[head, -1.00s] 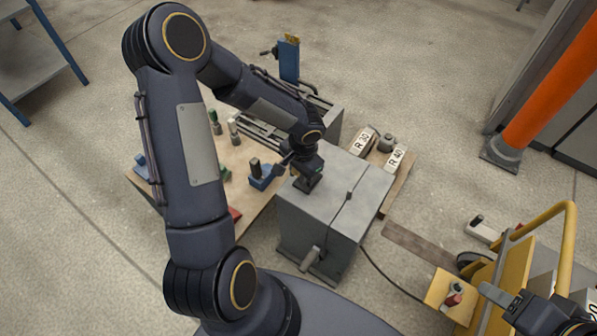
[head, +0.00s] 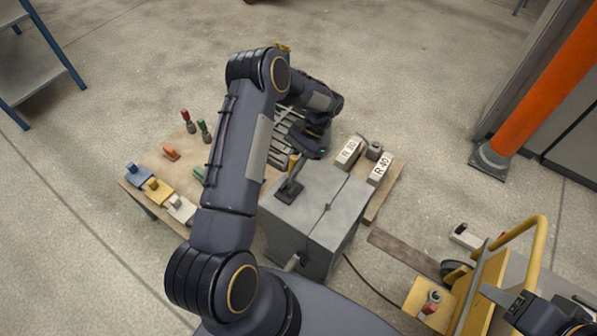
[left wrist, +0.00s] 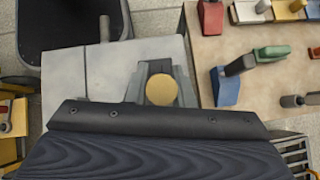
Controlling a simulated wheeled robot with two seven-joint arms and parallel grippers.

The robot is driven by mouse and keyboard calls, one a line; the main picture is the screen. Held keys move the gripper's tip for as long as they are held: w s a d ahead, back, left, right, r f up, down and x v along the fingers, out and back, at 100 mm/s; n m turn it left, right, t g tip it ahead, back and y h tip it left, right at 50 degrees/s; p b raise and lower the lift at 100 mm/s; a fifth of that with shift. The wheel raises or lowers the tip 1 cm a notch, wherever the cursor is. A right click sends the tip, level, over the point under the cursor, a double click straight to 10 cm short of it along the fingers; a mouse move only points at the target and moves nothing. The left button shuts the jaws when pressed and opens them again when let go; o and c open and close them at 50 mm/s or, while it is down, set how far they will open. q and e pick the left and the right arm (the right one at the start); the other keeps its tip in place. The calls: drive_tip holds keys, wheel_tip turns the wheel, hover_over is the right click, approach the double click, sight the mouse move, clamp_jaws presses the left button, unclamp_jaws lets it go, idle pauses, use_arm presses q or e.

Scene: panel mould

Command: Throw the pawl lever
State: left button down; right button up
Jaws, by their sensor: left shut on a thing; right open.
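The pawl lever (head: 293,164) has a yellow grip and rises from a dark slotted plate (head: 288,191) on top of the grey box (head: 318,213). In the left wrist view its round yellow end (left wrist: 162,89) shows between grey finger-like parts over the box top (left wrist: 85,85). My left gripper (head: 300,157) is shut on the lever's yellow grip, at the back of the box top. Its fingers are partly hidden in the head view. My right gripper (head: 510,303) is open at the lower right, far from the lever, and partly cut off.
A wooden table (head: 150,165) left of the box carries several coloured blocks and handles. Blocks marked R 30 (head: 348,151) and R 40 (head: 380,173) lie right of the box. A yellow cart (head: 480,295) and an orange post (head: 545,90) stand further right.

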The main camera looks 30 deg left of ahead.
use_arm(q)
drive_tip(key=shift+w+d+f+g+b, duration=0.2)
drive_tip(key=shift+w+f+g+b, duration=0.3)
drive_tip(key=shift+g+b, duration=0.25)
drive_tip(key=shift+w+f+g+b, duration=0.15)
drive_tip(key=shift+w+g+b, duration=0.45)
drive_tip(key=shift+g+b, duration=0.45)
drive_tip(key=shift+d, duration=0.1)
drive_tip(key=c, duration=1.3)
unclamp_jaws()
drive_tip(key=shift+s, duration=0.1)
drive_tip(key=shift+o, duration=0.2)
drive_tip(key=s+d+r+p, duration=0.2)
drive_tip(key=s+d+r, duration=0.5)
drive_tip(key=s+r, duration=0.5)
drive_tip(key=shift+d+r+p, duration=0.3)
drive_tip(key=shift+r, duration=0.3)
